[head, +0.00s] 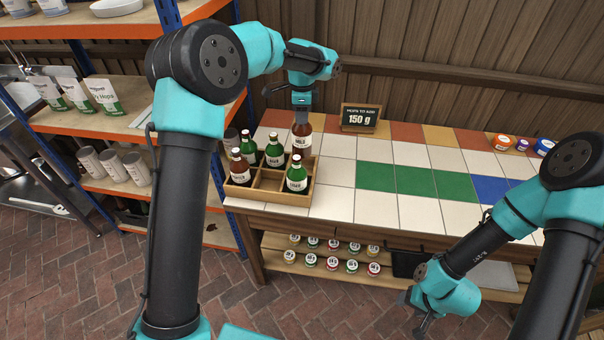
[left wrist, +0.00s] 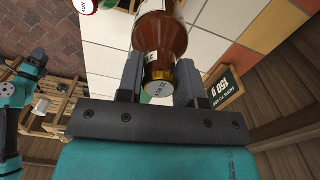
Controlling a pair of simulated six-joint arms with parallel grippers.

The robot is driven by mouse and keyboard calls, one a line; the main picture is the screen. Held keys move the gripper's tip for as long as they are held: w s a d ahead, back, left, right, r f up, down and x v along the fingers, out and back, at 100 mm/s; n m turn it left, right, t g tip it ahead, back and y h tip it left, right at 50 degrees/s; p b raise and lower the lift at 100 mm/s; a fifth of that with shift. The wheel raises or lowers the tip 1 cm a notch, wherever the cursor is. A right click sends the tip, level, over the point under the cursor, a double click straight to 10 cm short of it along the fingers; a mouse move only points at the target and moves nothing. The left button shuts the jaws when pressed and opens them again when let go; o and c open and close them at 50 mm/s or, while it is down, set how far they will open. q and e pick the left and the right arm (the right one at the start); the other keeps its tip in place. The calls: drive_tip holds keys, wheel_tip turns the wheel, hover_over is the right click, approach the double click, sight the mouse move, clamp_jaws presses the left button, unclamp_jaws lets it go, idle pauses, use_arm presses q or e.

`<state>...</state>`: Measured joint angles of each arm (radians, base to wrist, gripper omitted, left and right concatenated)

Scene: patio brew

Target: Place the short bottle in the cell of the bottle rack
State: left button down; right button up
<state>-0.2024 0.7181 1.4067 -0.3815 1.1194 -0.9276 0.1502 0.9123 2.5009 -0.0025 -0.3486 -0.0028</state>
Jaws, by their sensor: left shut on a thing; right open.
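My left gripper (head: 301,108) is shut on a brown bottle (head: 302,138) by its neck, with the bottle upright at the back right of the bottle rack (head: 266,198). The wooden rack holds several other bottles, brown and green. Its front middle part looks empty. I cannot tell whether the held bottle's base is inside a cell or above it. My right gripper (head: 418,318) is open and empty, low in front of the table.
The tiled top (head: 380,207) right of the rack is clear. A shelf with bags and cans (head: 104,97) stands at left; jars (head: 331,262) sit below the table.

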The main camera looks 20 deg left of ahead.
sight(302, 127)
use_arm(q)
drive_tip(key=shift+f, duration=2.45)
drive_tip(key=shift+f, duration=2.6)
drive_tip(key=c, duration=0.8)
unclamp_jaws()
wheel_tip(302, 127, up, 12)
drive_tip(key=shift+r, duration=0.1)
